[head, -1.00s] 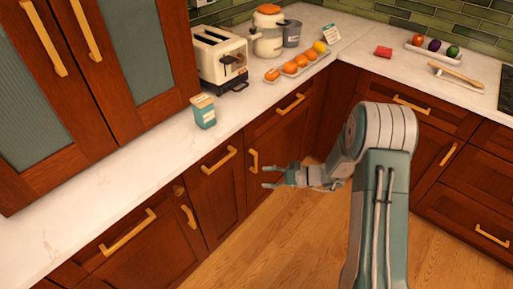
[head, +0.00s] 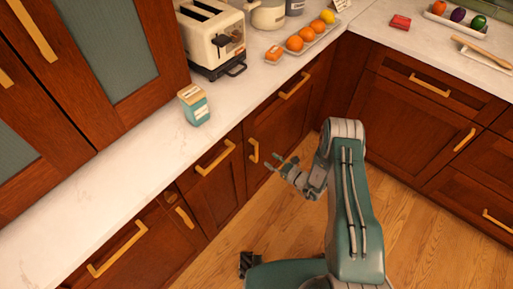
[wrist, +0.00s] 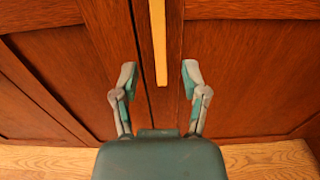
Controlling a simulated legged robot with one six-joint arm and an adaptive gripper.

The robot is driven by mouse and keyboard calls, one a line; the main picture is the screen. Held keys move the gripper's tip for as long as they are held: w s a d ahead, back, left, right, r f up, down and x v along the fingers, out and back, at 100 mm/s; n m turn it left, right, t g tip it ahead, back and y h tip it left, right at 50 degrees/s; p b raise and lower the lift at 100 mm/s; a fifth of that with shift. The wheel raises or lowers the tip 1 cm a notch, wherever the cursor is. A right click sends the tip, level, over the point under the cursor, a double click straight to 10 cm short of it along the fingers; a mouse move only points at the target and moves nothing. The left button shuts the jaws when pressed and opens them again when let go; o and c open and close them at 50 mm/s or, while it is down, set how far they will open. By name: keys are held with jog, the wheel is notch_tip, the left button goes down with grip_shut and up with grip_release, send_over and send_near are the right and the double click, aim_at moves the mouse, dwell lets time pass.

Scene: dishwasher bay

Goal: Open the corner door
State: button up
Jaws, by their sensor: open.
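The corner door (head: 288,132) is a dark red-brown wooden cabinet door below the counter, and it looks shut. Its brass vertical handle (head: 253,150) is at the door's left edge. In the wrist view the handle (wrist: 158,40) runs down from the top edge, centred between the fingers' lines but beyond the tips. My gripper (head: 284,166) is in front of the door, just right of the handle in the head view. In the wrist view my gripper (wrist: 158,78) is open and empty, with its two fingers apart on either side of the handle's lower end. Contact cannot be told.
The white counter (head: 130,135) carries a carton (head: 194,105), a toaster (head: 213,40) and a tray of oranges (head: 303,42). A drawer handle (head: 295,85) sits above the door. Other cabinets (head: 415,125) stand at right. Wooden floor (head: 215,265) lies below.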

aim_at(257, 150)
jog(key=x, duration=0.8)
jog(key=shift+a, duration=0.1)
grip_shut()
